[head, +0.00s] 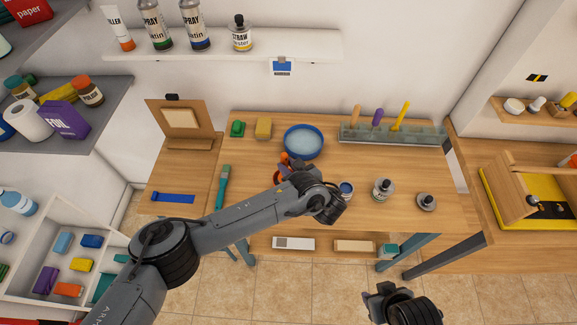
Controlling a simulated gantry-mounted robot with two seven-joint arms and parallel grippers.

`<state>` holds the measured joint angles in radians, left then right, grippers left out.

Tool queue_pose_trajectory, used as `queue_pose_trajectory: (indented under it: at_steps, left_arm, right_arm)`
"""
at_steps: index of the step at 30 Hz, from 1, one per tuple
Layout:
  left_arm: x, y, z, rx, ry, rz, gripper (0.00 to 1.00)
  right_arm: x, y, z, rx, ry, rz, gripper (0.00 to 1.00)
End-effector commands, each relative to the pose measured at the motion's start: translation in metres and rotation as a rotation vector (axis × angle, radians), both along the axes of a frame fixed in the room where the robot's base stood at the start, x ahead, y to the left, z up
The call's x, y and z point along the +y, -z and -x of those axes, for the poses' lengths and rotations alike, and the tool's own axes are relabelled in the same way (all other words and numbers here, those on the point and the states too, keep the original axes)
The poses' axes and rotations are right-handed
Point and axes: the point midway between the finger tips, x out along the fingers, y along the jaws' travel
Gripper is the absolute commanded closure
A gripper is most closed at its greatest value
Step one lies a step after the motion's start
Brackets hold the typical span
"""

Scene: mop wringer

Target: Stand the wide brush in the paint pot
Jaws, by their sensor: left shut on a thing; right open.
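My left gripper (287,170) is over the middle of the wooden table, just in front of a blue-rimmed bowl (303,142). It is shut on a small orange thing (278,177), mostly hidden by the gripper and wrist; I cannot tell whether this is the wide brush. A teal long-handled tool (223,187), possibly a brush, lies on the table's left part. A small pot with a blue top (346,188), possibly the paint pot, stands just right of my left wrist, partly hidden. My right gripper (378,292) is open and empty, low in front of the table.
A rack (392,134) with upright orange, purple and yellow handles stands at the back right. A jar (383,189) and a low round item (426,202) stand front right. The table's right middle is clear.

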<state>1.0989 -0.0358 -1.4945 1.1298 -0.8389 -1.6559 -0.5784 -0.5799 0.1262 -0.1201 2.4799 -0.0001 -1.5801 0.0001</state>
Motion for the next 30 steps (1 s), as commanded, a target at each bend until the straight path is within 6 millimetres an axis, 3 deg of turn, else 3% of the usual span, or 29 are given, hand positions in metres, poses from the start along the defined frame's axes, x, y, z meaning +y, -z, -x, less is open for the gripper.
queue_pose_trajectory:
  at_steps: [30]
  left_arm:
    - [0.0, 0.032, 0.0, 0.0, 0.0, 0.0, 1.0]
  right_arm:
    - [0.002, 0.027, 0.0, 0.0, 0.004, -0.007, 0.57]
